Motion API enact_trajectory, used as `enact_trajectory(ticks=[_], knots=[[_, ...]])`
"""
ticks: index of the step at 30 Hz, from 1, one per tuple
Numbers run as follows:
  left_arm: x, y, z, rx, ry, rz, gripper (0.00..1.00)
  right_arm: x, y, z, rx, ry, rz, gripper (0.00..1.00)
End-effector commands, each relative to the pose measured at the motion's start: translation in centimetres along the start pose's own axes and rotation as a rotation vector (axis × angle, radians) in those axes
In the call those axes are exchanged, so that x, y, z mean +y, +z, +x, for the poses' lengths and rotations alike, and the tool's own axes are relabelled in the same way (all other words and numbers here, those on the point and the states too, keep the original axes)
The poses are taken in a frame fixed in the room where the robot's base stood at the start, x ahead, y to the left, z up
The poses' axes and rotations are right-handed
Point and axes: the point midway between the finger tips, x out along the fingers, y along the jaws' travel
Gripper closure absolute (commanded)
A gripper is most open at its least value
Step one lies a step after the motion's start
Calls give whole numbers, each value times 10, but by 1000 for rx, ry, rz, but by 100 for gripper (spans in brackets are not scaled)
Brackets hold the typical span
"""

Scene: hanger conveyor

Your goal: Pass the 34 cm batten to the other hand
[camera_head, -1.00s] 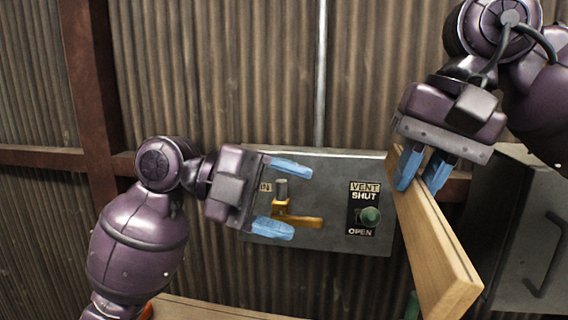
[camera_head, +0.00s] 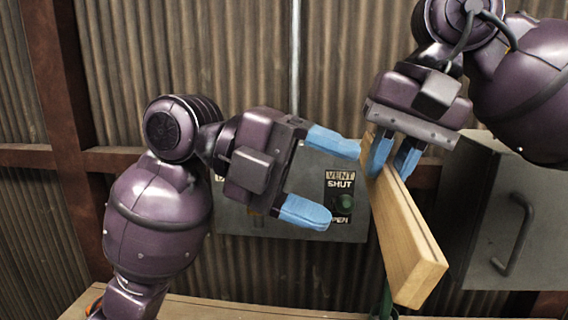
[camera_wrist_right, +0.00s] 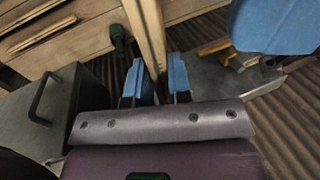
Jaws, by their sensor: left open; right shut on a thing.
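The batten (camera_head: 405,238) is a pale wooden bar. In the head view it hangs tilted in the air at the right, its near end low. My right gripper (camera_head: 392,165) is shut on it near its upper end. The batten also shows between the blue fingers in the right wrist view (camera_wrist_right: 150,35). My left gripper (camera_head: 338,182) is open and empty, left of the batten, its blue fingers pointing right towards it. A gap shows between the left fingers and the batten's face. A blue left finger also shows large at upper right in the wrist view.
A grey panel with a vent sign (camera_head: 340,180) and green knob is on the corrugated wall behind, partly hidden by my left gripper. A grey cabinet (camera_head: 500,210) with a handle stands at the right. A wooden bench top (camera_head: 200,308) runs along the bottom.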

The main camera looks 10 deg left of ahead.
Motion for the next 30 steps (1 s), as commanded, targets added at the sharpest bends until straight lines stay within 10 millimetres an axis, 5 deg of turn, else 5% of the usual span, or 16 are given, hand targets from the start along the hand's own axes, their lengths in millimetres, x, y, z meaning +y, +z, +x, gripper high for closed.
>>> enact_trajectory(ticks=[9, 22, 30], knots=[[0, 0, 39, 1, -1, 0, 28, 0, 0, 0, 0, 0, 0, 100], [0, 0, 46, -1, 0, 0, 28, 0, 0, 0, 1, 0, 0, 100], [0, 0, 46, -1, 0, 0, 68, 0, 0, 0, 1, -1, 0, 100]])
